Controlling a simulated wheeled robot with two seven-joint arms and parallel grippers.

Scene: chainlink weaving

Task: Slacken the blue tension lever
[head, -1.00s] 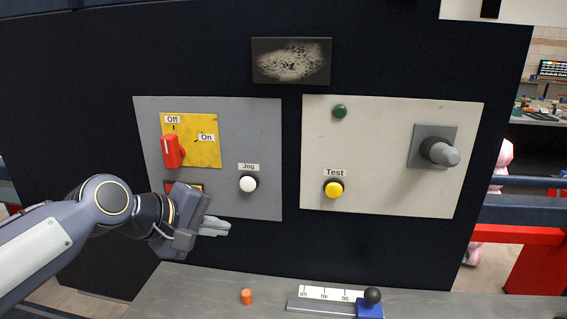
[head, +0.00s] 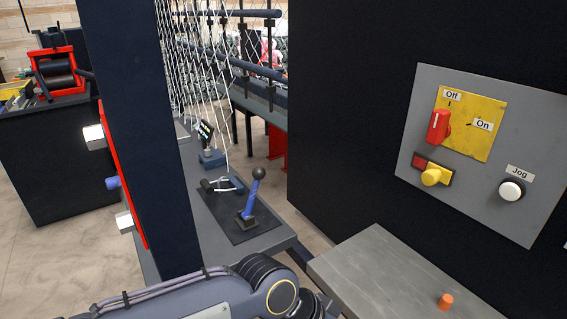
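The blue tension lever (head: 252,195) stands on a dark plate (head: 232,228) on a grey bench, left of centre in the head view. It has a black ball knob and leans slightly to the right at the top. My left arm reaches in along the bottom of the view, nearer to me than the lever and apart from it. Its gripper is cut off by the lower edge, so its fingers do not show. My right gripper is not in view.
A dark post (head: 148,140) with a red panel stands left of the lever. The control panel (head: 405,150) with a red switch (head: 438,127) and yellow knob (head: 434,176) is at right. A grey table (head: 385,275) bears an orange peg (head: 445,301). Wire mesh (head: 205,75) hangs behind the lever.

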